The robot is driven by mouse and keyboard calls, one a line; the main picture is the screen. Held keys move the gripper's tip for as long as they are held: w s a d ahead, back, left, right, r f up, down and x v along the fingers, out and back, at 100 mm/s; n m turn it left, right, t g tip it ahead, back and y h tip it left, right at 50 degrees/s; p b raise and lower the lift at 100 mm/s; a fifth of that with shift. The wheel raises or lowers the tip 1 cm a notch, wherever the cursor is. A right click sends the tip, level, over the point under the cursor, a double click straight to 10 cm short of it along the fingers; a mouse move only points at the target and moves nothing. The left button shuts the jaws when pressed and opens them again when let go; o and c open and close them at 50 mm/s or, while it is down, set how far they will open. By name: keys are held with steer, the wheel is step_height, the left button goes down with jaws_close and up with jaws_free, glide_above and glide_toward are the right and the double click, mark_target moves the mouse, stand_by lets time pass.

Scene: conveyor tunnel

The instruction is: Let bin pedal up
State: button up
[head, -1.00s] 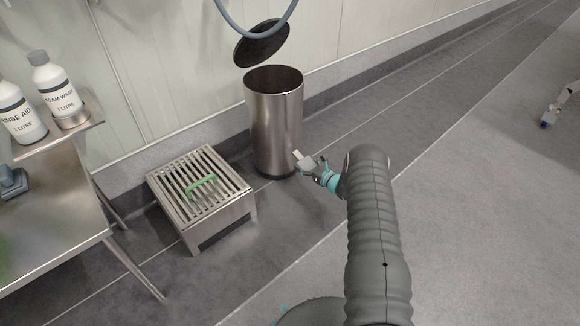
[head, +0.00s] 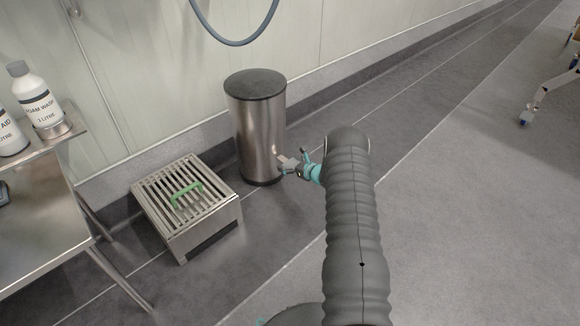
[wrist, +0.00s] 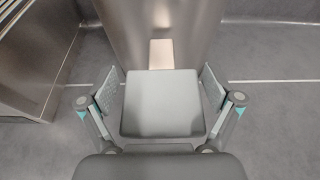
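The bin (head: 259,130) is a tall steel cylinder by the wall, and its dark lid (head: 254,84) is down on the rim. Its steel body also fills the upper middle of the wrist view (wrist: 190,30). A flat grey plate that looks like the pedal (wrist: 162,104) lies in front of the bin. It shows in the head view as a small pale piece (head: 287,163) low against the bin. My gripper (wrist: 161,92) has its fingers spread on either side of the plate. I cannot tell whether they touch it.
A steel table (head: 50,238) with bottles (head: 38,98) is at far left. A hose (head: 235,42) hangs above. Floor to the right is open, with a wheeled leg (head: 535,105) beyond.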

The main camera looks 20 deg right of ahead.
steer(key=shift+s+d+f, duration=0.2)
steer(key=shift+d+f, duration=0.05)
steer(key=shift+f, duration=0.05)
steer(key=shift+s+d, duration=0.15)
steer(key=shift+s, duration=0.1)
steer(key=v, duration=1.1)
steer(key=shift+r, duration=0.25)
steer(key=shift+s, duration=0.15)
